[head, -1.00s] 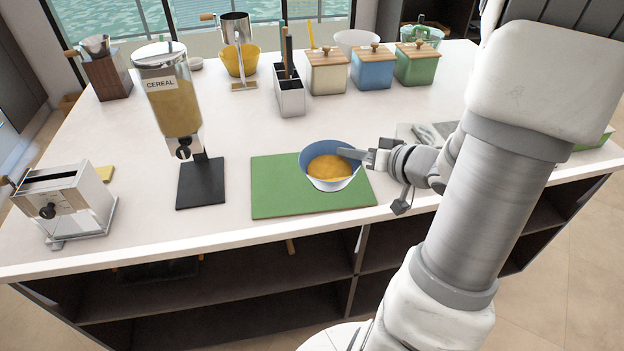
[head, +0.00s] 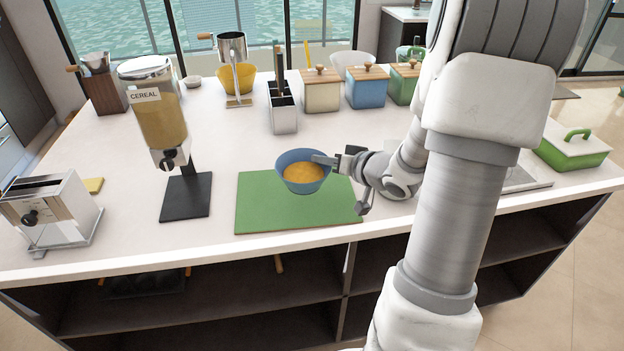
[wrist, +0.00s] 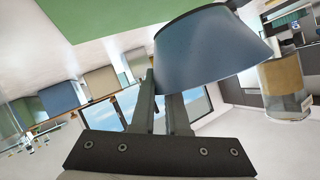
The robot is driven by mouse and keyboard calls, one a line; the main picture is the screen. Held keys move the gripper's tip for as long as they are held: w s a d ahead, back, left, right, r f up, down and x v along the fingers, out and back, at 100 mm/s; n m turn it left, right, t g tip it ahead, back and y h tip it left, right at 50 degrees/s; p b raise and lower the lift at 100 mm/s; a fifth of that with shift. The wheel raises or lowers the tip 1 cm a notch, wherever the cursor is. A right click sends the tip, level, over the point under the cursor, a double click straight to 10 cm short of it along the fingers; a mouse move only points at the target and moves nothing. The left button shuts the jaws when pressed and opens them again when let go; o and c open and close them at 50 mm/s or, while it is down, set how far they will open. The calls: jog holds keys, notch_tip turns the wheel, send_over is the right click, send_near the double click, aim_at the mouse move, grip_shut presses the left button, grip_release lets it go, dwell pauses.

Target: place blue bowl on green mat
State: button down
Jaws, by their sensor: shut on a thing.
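The blue bowl (head: 303,176) holds an orange-yellow filling and sits over the right half of the green mat (head: 262,207) in the head view. My gripper (head: 328,161) is shut on the bowl's right rim. In the wrist view the bowl (wrist: 213,48) is at the fingertips of my gripper (wrist: 165,88), and the green mat (wrist: 95,15) shows beyond it. I cannot tell for sure whether the bowl's base touches the mat or is slightly above it.
A cereal dispenser (head: 160,115) on a black base stands left of the mat. A toaster (head: 50,210) is farther left. A utensil holder (head: 283,108) and lidded canisters (head: 367,88) stand behind. A green dish (head: 572,146) is at the right.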

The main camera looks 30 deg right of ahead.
aim_at(315, 172)
jog(key=x, duration=0.4)
jog(key=shift+w+f+b, duration=0.15)
jog(key=shift+f+b, duration=0.15)
jog(key=shift+f, duration=0.25)
jog(key=shift+d+f+b, duration=0.1)
jog(key=shift+f+b, duration=0.45)
jog(key=shift+f, duration=1.3)
jog(key=shift+f, duration=0.2)
jog(key=c, duration=0.9)
grip_release()
jog(key=shift+s+r, duration=0.25)
jog(key=shift+r, duration=0.05)
jog(key=p+v, duration=0.2)
jog(key=v, duration=0.9)
jog(key=shift+s+d+r, duration=0.1)
jog(key=shift+s+r, duration=0.05)
jog(key=shift+s, duration=0.1)
